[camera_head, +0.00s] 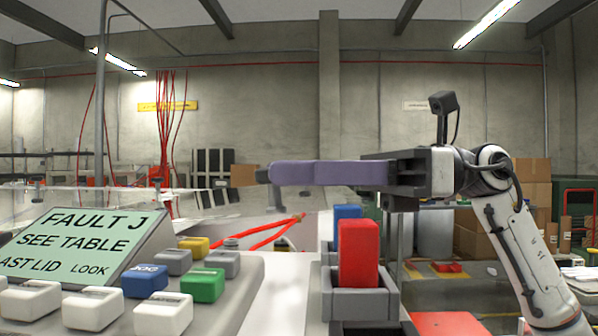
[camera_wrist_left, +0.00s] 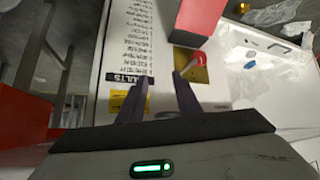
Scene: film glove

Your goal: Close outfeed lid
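My right gripper (camera_head: 268,174) reaches in from the right in the head view. Its long purple-grey fingers point left and are seen side-on, so the gap between them cannot be judged. My left gripper (camera_wrist_left: 162,82) shows in the left wrist view with two dark fingers apart and nothing between them. It hangs over a white surface with a printed faults sheet (camera_wrist_left: 128,45). Near its right fingertip is a red-tipped piece (camera_wrist_left: 198,60) on a brass-coloured plate (camera_wrist_left: 188,68). I cannot make out the outfeed lid for certain in either view.
A control panel has a screen (camera_head: 75,245) reading "FAULT J SEE TABLE" and several coloured buttons. A red block (camera_head: 358,252) stands in a grey holder (camera_head: 362,305) below my right gripper, with a blue block (camera_head: 347,212) behind. Clear plastic film (camera_wrist_left: 285,12) lies at the upper right.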

